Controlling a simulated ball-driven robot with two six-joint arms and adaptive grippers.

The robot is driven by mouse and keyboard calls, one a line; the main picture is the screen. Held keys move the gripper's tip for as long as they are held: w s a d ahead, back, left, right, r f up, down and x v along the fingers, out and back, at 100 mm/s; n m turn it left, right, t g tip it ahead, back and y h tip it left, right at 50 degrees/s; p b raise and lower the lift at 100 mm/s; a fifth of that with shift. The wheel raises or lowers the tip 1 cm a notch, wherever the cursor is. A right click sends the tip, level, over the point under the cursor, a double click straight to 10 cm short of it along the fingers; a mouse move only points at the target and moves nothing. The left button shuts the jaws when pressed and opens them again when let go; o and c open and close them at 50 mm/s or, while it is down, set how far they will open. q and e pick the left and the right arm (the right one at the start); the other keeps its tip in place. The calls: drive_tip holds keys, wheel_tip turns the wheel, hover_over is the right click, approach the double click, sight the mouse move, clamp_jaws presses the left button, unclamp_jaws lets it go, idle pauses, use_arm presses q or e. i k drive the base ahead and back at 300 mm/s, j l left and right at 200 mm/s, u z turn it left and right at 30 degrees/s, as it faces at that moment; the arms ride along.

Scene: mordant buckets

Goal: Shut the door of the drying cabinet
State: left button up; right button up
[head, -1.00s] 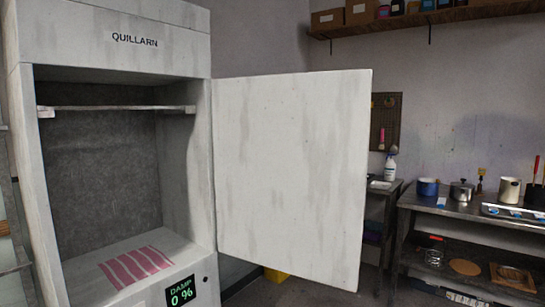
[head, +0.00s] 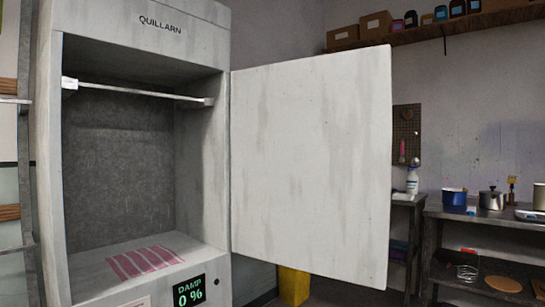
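The drying cabinet (head: 48,180) stands at the left, white and streaked, with the name QUILLARN on its top panel. Its door (head: 310,165) stands wide open, hinged on the cabinet's right side and swung out to the right. Inside are a hanging rail (head: 140,91) and a pink-striped cloth (head: 147,261) lying flat on the cabinet floor. Neither of my grippers is in view.
A dark workbench (head: 480,212) with a blue pot (head: 454,197) and a steel pot (head: 491,199) stands at the right. A small side table (head: 410,198) with a spray bottle (head: 412,181) is behind the door. A yellow object (head: 293,286) shows below the door. A rack (head: 22,150) stands at the far left.

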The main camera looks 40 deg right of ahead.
sight(311, 144)
drive_tip(key=i+l+u, duration=0.15)
drive_tip(key=l+u, duration=0.25)
drive_tip(key=l, duration=0.35)
drive_tip(key=l+u, duration=0.35)
drive_tip(key=l, duration=0.35)
